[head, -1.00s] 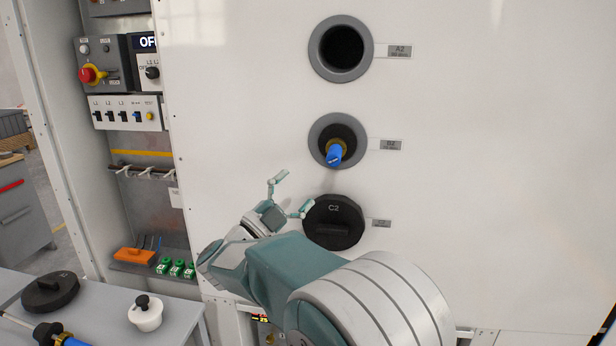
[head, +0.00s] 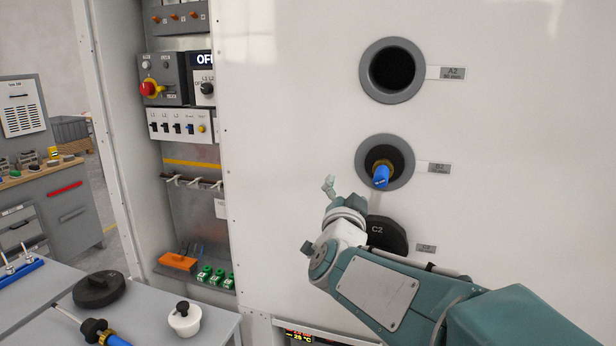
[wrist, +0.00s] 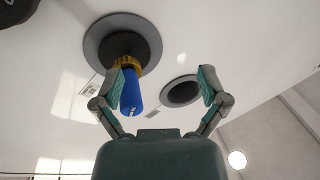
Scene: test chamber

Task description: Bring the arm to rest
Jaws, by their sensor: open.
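My gripper (head: 328,187) is in front of the white panel, left of port B2 and above the black C2 cover (head: 387,234). In the wrist view my gripper (wrist: 160,88) has its two fingers spread wide with nothing between them. The blue plug (head: 381,176) with a yellow ring sits in port B2 (head: 362,160). In the wrist view the blue plug (wrist: 131,92) appears behind the left finger; I cannot tell the gap between them. My arm partly hides the C2 cover in the head view.
Port A2 (head: 393,42) is open and empty. A switch cabinet with a red knob (head: 149,88) stands left of the panel. A table at lower left holds a black cover (head: 99,290), a white lidded pot (head: 185,319) and a blue-handled tool (head: 113,340).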

